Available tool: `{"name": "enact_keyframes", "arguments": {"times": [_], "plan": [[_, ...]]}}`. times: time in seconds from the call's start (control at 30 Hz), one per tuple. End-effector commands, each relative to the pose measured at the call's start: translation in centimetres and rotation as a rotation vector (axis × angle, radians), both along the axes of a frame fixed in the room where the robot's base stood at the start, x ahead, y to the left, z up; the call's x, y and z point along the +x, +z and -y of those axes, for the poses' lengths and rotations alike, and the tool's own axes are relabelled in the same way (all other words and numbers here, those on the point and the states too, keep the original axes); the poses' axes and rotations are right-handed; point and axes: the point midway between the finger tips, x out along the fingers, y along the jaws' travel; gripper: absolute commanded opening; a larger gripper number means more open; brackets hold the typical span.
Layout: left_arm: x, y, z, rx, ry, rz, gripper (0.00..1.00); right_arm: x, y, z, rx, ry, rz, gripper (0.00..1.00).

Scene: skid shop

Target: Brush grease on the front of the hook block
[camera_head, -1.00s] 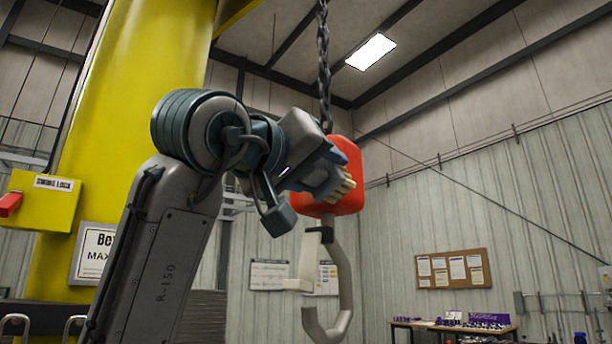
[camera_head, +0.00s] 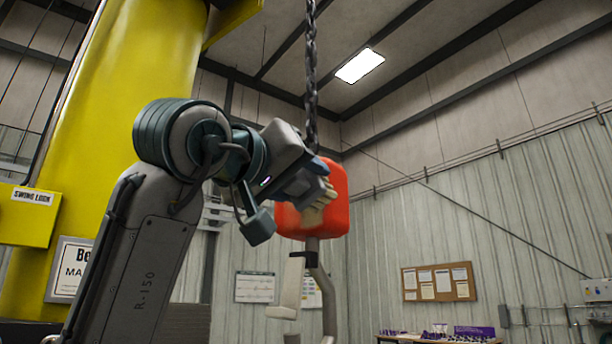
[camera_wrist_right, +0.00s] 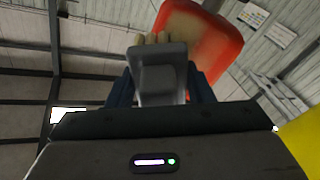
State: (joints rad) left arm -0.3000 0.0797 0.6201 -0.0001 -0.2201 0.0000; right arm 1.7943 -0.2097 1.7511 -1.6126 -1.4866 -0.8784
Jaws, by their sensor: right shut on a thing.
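The red hook block (camera_head: 337,195) hangs from a chain, with a pale grey hook (camera_head: 325,290) below it, cut off by the bottom edge. My right gripper (camera_head: 312,188) is shut on a brush, which overlaps the block's left part in the head view. The brush's tan bristles (camera_head: 314,215) lie over the block's face; I cannot tell whether they touch. In the right wrist view, the brush's grey body (camera_wrist_right: 160,75) hides part of the block (camera_wrist_right: 215,45), whose face looks brownish inside a red border. My left gripper is not in view.
A yellow column (camera_head: 130,110) with a yellow box (camera_head: 25,215) stands at the left. The chain (camera_head: 311,75) runs upward from the block. A cork board (camera_head: 438,283) and a table with small items (camera_head: 440,336) are far back right. Space right of the block is clear.

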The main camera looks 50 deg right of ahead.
Motion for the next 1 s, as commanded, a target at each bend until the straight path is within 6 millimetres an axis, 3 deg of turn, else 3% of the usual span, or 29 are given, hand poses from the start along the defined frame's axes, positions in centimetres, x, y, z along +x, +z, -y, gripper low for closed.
{"name": "enact_keyframes", "arguments": {"times": [1.0], "plan": [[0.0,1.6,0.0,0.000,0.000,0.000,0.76,5.7,0.0,-0.4,0.000,0.000,-0.002,0.29]]}}
